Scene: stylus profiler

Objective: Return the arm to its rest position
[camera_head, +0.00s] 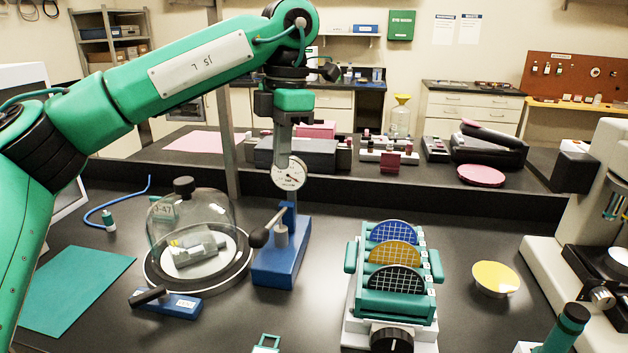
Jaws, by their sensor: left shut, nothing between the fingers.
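My left arm, green with black joints, comes in from the left, rises across the upper left and bends down at the top centre. My left gripper (284,158) points down, shut and empty. It appears just above or behind the round dial gauge (288,173), and I cannot tell whether they touch. Below the dial is a blue stand base (278,262) with a post and a black knob on its left. My right gripper is not in view.
A glass dome (190,215) covers a metal part left of the blue base. A teal rack (395,303) holds blue, yellow and black wafers. A yellow disc (496,278) and a white microscope (578,225) stand at right. A green mat (75,288) lies at left.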

